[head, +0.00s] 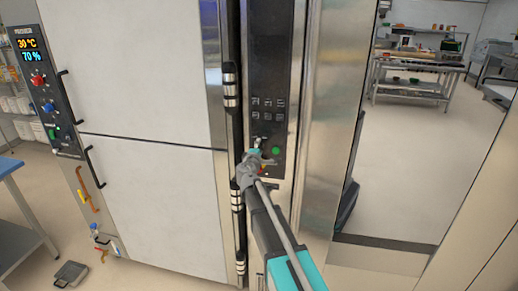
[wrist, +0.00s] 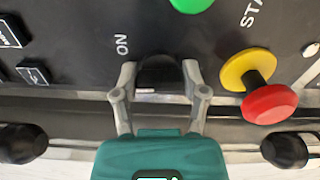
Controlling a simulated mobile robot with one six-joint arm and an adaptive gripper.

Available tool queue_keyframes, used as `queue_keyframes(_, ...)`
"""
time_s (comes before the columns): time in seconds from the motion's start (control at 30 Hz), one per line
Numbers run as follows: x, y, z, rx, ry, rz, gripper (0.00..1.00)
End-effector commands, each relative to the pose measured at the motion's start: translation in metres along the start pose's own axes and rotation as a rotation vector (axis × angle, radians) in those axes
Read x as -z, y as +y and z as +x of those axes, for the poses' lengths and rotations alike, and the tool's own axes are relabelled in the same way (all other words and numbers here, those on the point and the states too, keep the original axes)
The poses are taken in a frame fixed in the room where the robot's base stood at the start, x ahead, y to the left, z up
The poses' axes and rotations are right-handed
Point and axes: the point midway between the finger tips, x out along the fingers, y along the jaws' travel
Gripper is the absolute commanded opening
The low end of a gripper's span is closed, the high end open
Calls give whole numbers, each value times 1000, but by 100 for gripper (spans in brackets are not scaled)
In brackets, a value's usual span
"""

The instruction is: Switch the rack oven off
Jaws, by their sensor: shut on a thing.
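The rack oven's black control panel (head: 270,60) stands upright in the middle of the head view, set in a steel frame. My gripper (head: 254,152) is at its lower part. In the wrist view my gripper (wrist: 160,75) has its two grey fingers closed on either side of a black rotary switch (wrist: 159,70). A white "ON" label (wrist: 122,44) is printed beside the switch. The switch's pointer direction is not clear. In the head view my gripper hides the switch.
A green button (head: 276,151) is beside my gripper; it also shows in the wrist view (wrist: 190,3). A red emergency stop (wrist: 268,103) on a yellow collar (wrist: 242,67) is close to the right finger. A proofer panel (head: 48,90) is at far left. Open floor lies right.

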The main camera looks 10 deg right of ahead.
Motion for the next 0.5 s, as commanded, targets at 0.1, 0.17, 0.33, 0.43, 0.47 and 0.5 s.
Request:
queue_keyframes(0.1, 0, 0, 1, 0, -1, -106, 9)
queue_keyframes(0.17, 0, 0, 1, 0, -1, -158, 9)
queue_keyframes(0.33, 0, 0, 1, 0, -1, -282, 9)
queue_keyframes(0.43, 0, 0, 1, 0, -2, -337, 9)
queue_keyframes(0.47, 0, 0, 1, 0, -2, -350, 9)
queue_keyframes(0.5, 0, 0, 1, 0, -1, -366, 9)
